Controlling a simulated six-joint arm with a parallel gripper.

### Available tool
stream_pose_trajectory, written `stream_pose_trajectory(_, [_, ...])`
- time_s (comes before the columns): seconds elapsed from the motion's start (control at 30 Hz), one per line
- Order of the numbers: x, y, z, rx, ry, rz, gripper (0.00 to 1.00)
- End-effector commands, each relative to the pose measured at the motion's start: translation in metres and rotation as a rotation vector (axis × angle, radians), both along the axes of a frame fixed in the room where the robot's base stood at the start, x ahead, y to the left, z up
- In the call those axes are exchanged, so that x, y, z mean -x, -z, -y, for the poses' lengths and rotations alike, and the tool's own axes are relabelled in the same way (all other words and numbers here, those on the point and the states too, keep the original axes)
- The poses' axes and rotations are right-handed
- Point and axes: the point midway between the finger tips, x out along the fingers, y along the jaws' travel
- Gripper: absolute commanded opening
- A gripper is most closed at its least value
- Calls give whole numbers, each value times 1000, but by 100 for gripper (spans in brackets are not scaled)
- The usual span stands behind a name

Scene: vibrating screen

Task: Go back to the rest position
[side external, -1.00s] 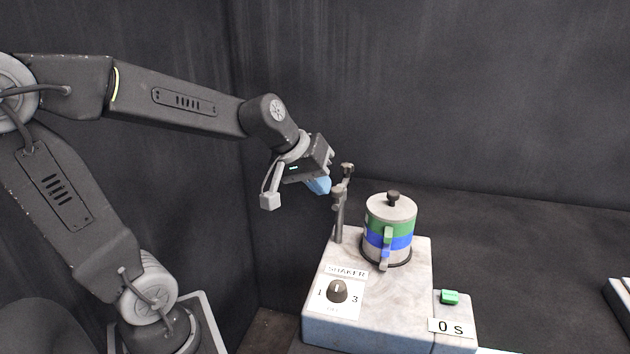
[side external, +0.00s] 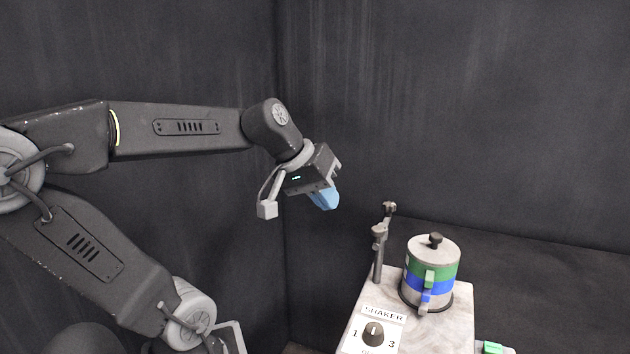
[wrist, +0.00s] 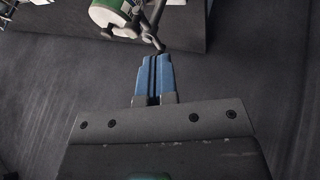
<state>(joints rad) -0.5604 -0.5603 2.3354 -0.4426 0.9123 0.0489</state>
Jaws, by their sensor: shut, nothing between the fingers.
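My gripper (side external: 326,201) has blue fingers and hangs in the air to the left of the shaker, higher than its top. In the wrist view the fingers (wrist: 154,62) are closed together with nothing between them. The shaker (side external: 440,340) is a pale block with a dial marked 1 and 3. A stack of sieves (side external: 430,275) with green, blue and grey bands and a knobbed lid stands upright on it. The stack also shows at the top of the wrist view (wrist: 113,14), partly cut off.
A clamp post (side external: 380,250) rises from the shaker left of the stack, nearest my gripper. A green button (side external: 493,348) shows at the bottom edge. Dark walls stand behind; the air around my gripper is clear.

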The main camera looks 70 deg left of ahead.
Motion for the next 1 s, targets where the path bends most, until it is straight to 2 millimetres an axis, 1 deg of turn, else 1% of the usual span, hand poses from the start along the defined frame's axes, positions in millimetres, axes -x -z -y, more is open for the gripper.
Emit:
stream_pose_trajectory(0.03, [5, -10, -1, -4, -4, 6, 0])
stream_pose_trajectory(0.2, [19, -29, 0, -3, -3, 3, 0])
stream_pose_trajectory(0.33, [24, -35, 1, -2, -3, 1, 0])
stream_pose_trajectory(0.47, [25, -36, 2, -4, 2, -2, 0])
stream_pose_trajectory(0.57, [27, -29, 12, -26, 45, -18, 0])
stream_pose_trajectory(0.67, [31, -12, 32, -87, 144, -49, 0])
stream_pose_trajectory(0.8, [44, 17, 64, -211, 325, -86, 0])
stream_pose_trajectory(0.9, [54, 35, 81, -296, 442, -94, 0])
stream_pose_trajectory(1.0, [62, 47, 91, -362, 530, -93, 0])
